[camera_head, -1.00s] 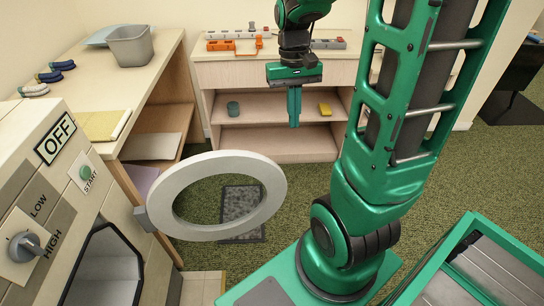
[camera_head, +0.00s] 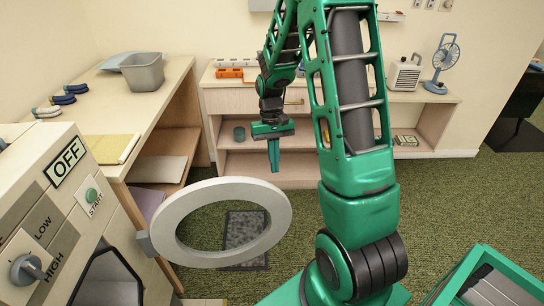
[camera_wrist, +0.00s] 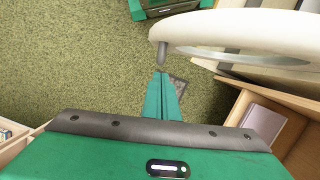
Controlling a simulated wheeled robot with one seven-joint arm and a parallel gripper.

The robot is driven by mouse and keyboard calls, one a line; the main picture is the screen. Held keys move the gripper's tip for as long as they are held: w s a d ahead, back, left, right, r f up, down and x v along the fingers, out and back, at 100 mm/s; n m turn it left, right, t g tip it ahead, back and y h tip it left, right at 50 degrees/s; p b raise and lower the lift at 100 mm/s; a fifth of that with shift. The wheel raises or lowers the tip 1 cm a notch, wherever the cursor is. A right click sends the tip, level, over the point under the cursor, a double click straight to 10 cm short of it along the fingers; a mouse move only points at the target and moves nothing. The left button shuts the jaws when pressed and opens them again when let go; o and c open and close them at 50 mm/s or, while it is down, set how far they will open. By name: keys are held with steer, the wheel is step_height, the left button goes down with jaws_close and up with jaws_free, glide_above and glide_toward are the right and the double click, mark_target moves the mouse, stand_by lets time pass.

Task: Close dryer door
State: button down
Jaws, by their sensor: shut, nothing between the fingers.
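The dryer (camera_head: 60,215) stands at the left, with a dial, a START button and an OFF label. Its dark opening (camera_head: 108,280) is uncovered. The dryer door (camera_head: 182,208) is a pale ring swung wide open, joined to the dryer by a grey hinge at its left. My gripper (camera_head: 274,170) is shut and empty, pointing down beyond the door's far right rim. In the wrist view my gripper (camera_wrist: 162,76) has its tips close to a grey peg on the end of the door (camera_wrist: 230,32); I cannot tell whether they touch.
A wooden counter (camera_head: 100,88) with a grey bin (camera_head: 143,72) stands behind the dryer. A low shelf unit (camera_head: 300,165) lines the back wall. A dark mat (camera_head: 243,232) lies on the green carpet (camera_head: 440,200), which is largely clear.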

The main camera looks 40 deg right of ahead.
steer(key=s+f, duration=0.1)
steer(key=f, duration=0.1)
steer(key=s+a+f, duration=0.1)
steer(key=s+f, duration=0.1)
steer(key=shift+s+a+f, duration=0.15)
steer(key=shift+s, duration=0.1)
steer(key=shift+s+a, duration=0.25)
steer(key=shift+s, duration=0.4)
steer(key=shift+s, duration=0.1)
